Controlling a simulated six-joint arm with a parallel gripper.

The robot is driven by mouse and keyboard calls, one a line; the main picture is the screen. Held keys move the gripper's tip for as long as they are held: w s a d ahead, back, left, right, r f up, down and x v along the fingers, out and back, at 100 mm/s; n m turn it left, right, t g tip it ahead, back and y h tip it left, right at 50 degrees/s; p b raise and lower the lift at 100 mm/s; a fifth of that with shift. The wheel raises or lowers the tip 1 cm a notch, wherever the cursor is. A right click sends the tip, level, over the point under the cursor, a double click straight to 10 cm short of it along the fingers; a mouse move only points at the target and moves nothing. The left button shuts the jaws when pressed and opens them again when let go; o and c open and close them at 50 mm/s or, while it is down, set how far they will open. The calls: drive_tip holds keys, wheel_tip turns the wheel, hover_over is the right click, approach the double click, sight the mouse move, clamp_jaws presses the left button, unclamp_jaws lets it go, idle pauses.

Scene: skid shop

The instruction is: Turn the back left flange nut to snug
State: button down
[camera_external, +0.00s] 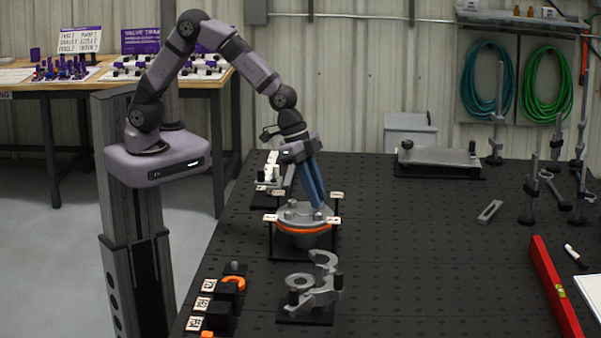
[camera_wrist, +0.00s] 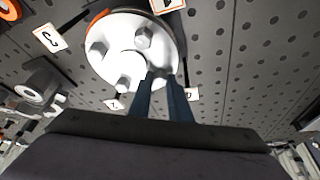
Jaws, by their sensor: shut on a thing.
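The round grey flange (camera_external: 300,222) with an orange ring under its rim sits on a dark stand on the black bench. In the wrist view the pale flange (camera_wrist: 118,62) carries several hex nuts. Three stand clear of my fingers: a left nut (camera_wrist: 97,48), an upper nut (camera_wrist: 143,37) and a lower nut (camera_wrist: 123,85). My gripper (camera_external: 321,206) reaches down with long blue fingers to the flange's right side. In the wrist view my gripper (camera_wrist: 160,78) is shut on another nut, mostly hidden by the fingertips. I cannot tell which labelled position this nut has.
Small white tags on posts surround the flange, including a left tag (camera_wrist: 49,38). A grey clamp-like fixture (camera_external: 312,289) stands in front of it. A red level (camera_external: 556,287) lies at the right, and a slotted bar (camera_external: 489,212) lies right of centre. Bench between is clear.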

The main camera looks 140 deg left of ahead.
drive_tip(key=m+b, duration=0.1)
drive_tip(key=b, duration=0.1)
drive_tip(key=m+h+b, duration=0.1)
drive_tip(key=m, duration=0.1)
drive_tip(key=shift+a+f+b, duration=0.15)
drive_tip(key=shift+a+b, duration=0.15)
drive_tip(key=shift+b, duration=0.05)
drive_tip(key=shift+a+r+m+h+b, duration=0.15)
drive_tip(key=shift+m+h+b, duration=0.1)
drive_tip(key=shift+m+b, duration=0.4)
drive_tip(key=shift+d+r+m+h+b, duration=0.1)
drive_tip(key=shift+m+h+b, duration=0.15)
drive_tip(key=shift+m+b, duration=0.4)
drive_tip(key=c, duration=1.6)
unclamp_jaws()
drive_tip(key=shift+c, duration=0.2)
